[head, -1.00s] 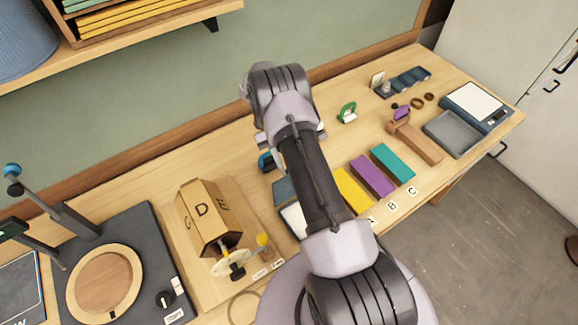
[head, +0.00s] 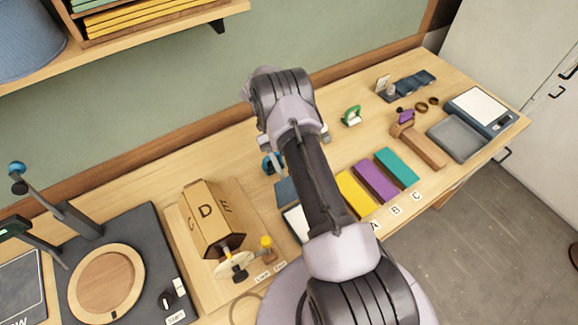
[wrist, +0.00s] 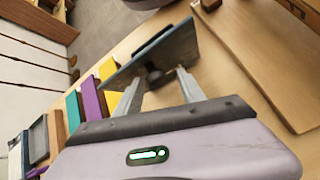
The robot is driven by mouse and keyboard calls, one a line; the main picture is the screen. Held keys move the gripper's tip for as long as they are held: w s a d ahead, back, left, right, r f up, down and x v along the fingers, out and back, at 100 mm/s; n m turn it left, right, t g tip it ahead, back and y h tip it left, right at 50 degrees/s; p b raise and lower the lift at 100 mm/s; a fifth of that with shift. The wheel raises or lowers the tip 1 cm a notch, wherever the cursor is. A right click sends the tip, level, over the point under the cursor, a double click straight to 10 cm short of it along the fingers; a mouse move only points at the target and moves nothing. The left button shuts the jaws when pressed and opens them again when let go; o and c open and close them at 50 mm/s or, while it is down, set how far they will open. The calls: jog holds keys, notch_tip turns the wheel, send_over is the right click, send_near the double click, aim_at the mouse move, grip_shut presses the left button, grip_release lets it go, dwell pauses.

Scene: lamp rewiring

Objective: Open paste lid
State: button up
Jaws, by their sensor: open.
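A blue-grey flat panel with a dark round knob (wrist: 155,76) shows tilted in the wrist view; it looks like the paste lid (wrist: 172,46). My gripper (wrist: 160,84) is open, with one finger on each side of the knob. I cannot tell whether the fingers touch it. In the head view, my arm covers most of the gripper and its surroundings. A blue-grey plate (head: 285,190) shows left of my arm, but I cannot tell whether it is the same panel.
Yellow (head: 354,192), purple (head: 375,181) and teal (head: 397,167) blocks lie right of my arm. A wooden box marked D (head: 207,212) stands on a board to the left. A grey tray (head: 457,138) and scale (head: 480,108) are at the far right.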

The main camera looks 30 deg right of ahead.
jog(key=v, duration=0.7)
jog(key=shift+w+r, duration=0.15)
jog(key=shift+w, duration=0.05)
jog(key=shift+c, duration=0.2)
